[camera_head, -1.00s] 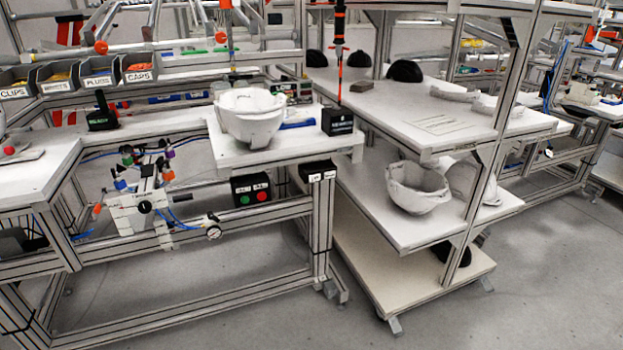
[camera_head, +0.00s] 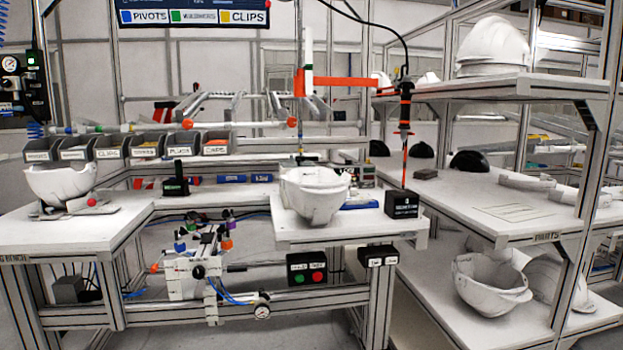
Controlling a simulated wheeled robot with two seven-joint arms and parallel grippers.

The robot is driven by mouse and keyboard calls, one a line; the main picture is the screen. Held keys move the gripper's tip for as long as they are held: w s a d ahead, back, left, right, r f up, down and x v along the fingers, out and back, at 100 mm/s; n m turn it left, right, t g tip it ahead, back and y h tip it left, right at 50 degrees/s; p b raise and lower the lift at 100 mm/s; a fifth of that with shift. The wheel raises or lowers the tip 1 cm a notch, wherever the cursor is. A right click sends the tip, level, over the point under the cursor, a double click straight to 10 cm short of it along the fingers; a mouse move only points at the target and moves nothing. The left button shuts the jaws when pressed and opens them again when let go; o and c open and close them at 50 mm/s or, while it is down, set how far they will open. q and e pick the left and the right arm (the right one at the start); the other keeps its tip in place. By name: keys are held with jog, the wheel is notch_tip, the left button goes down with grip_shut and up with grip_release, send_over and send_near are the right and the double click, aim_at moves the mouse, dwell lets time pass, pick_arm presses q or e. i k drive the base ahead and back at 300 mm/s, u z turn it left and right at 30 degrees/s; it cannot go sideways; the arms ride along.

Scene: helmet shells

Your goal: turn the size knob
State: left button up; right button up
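A white helmet shell (camera_head: 318,200) rests open side up on the right part of the workbench, in the middle of the head view. A second white shell (camera_head: 62,183) sits open side up at the left, on a low stand with a red ball (camera_head: 91,202) at its front. I cannot make out a size knob on either shell at this distance. Neither of my grippers shows in the head view.
Parts bins (camera_head: 143,147) line the back of the workbench (camera_head: 60,235). A screwdriver (camera_head: 405,125) hangs above a black block (camera_head: 401,204). A control box (camera_head: 306,269) and a white fixture (camera_head: 187,277) sit below bench level. Shelves (camera_head: 470,203) with more shells stand right.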

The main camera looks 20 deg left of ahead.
aim_at(199, 273)
jog(key=u, duration=1.3)
